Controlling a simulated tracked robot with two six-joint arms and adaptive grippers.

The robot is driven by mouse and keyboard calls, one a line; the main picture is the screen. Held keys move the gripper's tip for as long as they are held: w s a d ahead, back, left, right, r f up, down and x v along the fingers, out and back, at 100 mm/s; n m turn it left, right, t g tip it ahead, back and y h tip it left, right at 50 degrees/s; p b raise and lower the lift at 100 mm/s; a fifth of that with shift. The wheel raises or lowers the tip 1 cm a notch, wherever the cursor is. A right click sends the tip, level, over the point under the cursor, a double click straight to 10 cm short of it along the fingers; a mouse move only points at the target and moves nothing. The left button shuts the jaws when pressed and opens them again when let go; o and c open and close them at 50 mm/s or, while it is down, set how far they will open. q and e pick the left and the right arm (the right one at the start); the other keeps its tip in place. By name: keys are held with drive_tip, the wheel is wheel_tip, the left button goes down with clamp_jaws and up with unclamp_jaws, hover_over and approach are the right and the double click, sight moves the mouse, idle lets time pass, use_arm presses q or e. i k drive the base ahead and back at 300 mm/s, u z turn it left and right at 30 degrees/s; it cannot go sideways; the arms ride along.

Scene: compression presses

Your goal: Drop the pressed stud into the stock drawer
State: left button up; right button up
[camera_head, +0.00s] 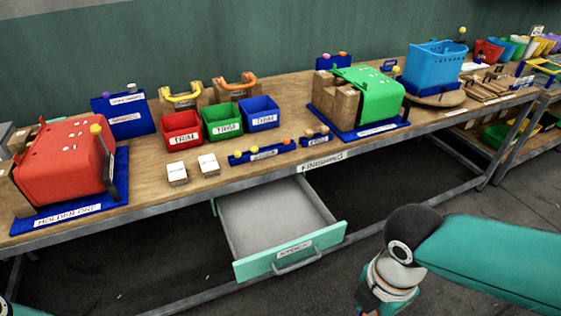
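The stock drawer (292,254), with a pale green front, a handle and a label reading STOCK, is pulled open below the bench. Its grey inside looks empty. Small orange-yellow knobs stand on a blue strip (240,159) and a shorter blue strip (316,139) above the drawer. I cannot tell whether any of them is the pressed stud. My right arm comes in from the right and bends down at the lower right; its gripper is out of the picture. Only a sliver of my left arm may show at the bottom left corner; its gripper is hidden.
A red press (66,157) stands at the left of the bench (225,178), a green press (369,90) at the centre right. Red (181,130), green (221,121) and blue (261,112) TRIM bins stand between. A blue basket (436,68) is farther right.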

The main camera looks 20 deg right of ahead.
sight(285, 228)
drive_tip(key=u, duration=0.4)
drive_tip(key=i, duration=1)
drive_tip(key=z, duration=0.4)
